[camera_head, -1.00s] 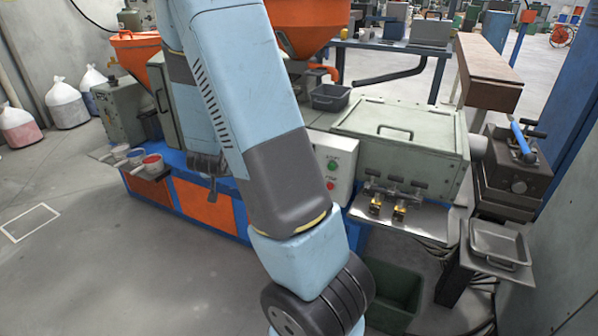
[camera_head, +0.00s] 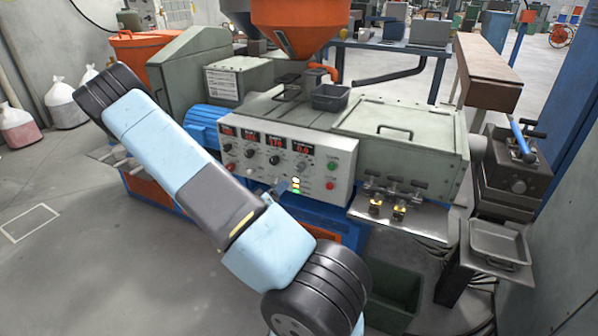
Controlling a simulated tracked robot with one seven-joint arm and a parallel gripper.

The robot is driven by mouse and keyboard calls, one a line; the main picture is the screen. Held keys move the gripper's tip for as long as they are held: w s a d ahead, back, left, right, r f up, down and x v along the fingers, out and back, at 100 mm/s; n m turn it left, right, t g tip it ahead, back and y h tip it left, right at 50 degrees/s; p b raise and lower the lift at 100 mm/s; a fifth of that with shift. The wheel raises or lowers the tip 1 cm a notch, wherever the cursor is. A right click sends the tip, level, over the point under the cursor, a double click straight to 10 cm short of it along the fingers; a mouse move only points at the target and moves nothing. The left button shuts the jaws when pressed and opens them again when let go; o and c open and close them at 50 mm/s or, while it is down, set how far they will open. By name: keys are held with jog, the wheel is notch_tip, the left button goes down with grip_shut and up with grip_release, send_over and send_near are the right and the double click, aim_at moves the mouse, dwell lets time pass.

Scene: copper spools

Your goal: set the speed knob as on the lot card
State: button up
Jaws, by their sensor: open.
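The control panel (camera_head: 325,172) on the machine's front has a row of red-lit displays with dark knobs below. The rightmost knob (camera_head: 301,164) sits under the rightmost display (camera_head: 302,148). The labels are too small to tell surely which is the speed knob or where its pointer stands. A white printed sheet (camera_head: 223,85) is on the grey housing at the left; I cannot read it or tell whether it is the lot card. My gripper is not clearly visible; my arm slants across the panel's lower left. A small bluish piece by the panel's lower edge is unclear.
Brass fittings (camera_head: 376,206) stand on a metal shelf to the right. A dark green bin (camera_head: 394,292) is below. A metal tray (camera_head: 499,243) is at the right. Open floor lies at the left.

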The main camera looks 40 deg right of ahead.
aim_at(298, 170)
jog(key=x, duration=1.4)
jog(key=shift+s+r, duration=0.2)
jog(key=shift+r, duration=0.1)
jog(key=shift+c, duration=0.2)
